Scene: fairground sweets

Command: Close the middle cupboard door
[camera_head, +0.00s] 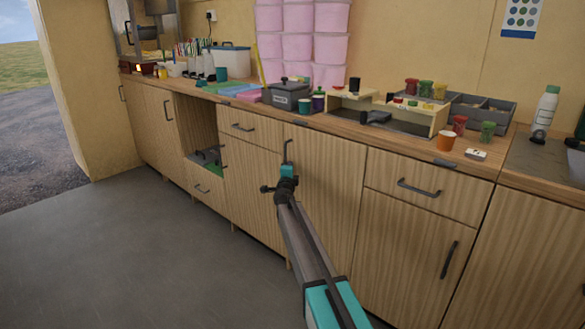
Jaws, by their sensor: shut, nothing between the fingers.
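The middle cupboard door (333,205) is a light wood-grain panel under the counter, right of a narrower door below a drawer. It looks flush with the neighbouring fronts, though a small gap would be hard to see. A dark handle (287,151) shows at its upper left. My arm reaches up from the bottom and hides part of the door's lower left. My gripper (266,188) is small and dark at the arm's far end, just below and left of that handle. It is shut and empty. I cannot tell whether it touches the door.
A wooden counter (340,128) runs above the cupboards, crowded with tubs, cups and boxes. An open recess (197,120) is left of the drawers, holding dark and green items. A drawer (425,194) and a door (420,255) stand to the right. The grey floor (130,250) is clear at left.

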